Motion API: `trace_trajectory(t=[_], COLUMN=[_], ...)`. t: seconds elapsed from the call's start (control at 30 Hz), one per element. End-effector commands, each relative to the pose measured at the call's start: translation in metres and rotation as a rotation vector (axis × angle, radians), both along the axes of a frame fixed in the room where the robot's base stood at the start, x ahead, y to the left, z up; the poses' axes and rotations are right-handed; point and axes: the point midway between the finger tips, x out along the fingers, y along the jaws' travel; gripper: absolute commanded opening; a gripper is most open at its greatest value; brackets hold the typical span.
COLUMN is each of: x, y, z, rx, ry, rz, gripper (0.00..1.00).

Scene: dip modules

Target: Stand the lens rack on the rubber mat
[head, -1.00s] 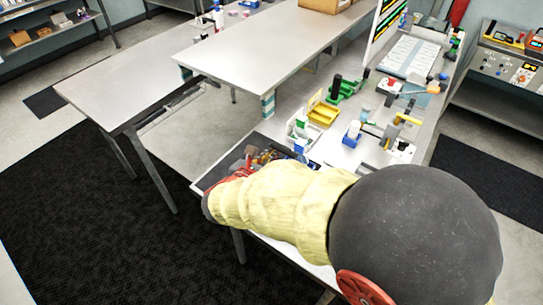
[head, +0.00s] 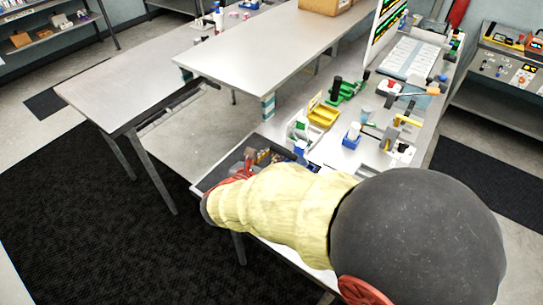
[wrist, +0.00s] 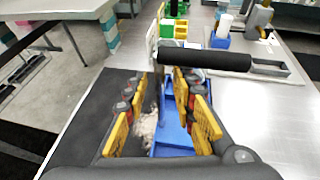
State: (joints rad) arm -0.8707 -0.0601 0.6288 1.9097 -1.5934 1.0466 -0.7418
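My gripper (wrist: 163,112) has yellow finger pads and red-and-dark joints. Its fingers stand wide apart over the left end of the worktable. A blue, trough-like piece (wrist: 172,132) lies between the fingers, closer to the right one, with a pale crumpled-looking piece beside it. I cannot tell whether the blue piece is the lens rack, or whether a finger touches it. A dark mat (wrist: 88,112) lies under and left of the gripper; it also shows at the table end in the head view (head: 213,178). My arm hides part of this end.
A black cylinder (wrist: 190,55) lies across a grey frame beyond the fingers. A yellow tray (head: 323,116), a green stand (head: 347,91) and a blue holder (head: 352,136) stand farther along the table. A raised grey tabletop (head: 262,60) is to the left, with floor between.

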Motion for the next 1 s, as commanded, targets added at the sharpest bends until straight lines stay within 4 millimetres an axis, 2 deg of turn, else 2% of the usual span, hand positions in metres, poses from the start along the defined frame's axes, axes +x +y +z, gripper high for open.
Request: trace_trajectory(t=[0.4, 0.53, 0.7, 1.0], x=[-0.07, -0.087, -0.099, -0.101], y=[0.026, 0.032, 0.036, 0.033], z=[0.033, 0.04, 0.044, 0.045], rx=[0.001, 0.001, 0.0, 0.006], ry=[0.0, 0.0, 0.0, 0.002], rz=[0.005, 0.004, 0.002, -0.009], gripper=[0.26, 0.26, 0.26, 0.26])
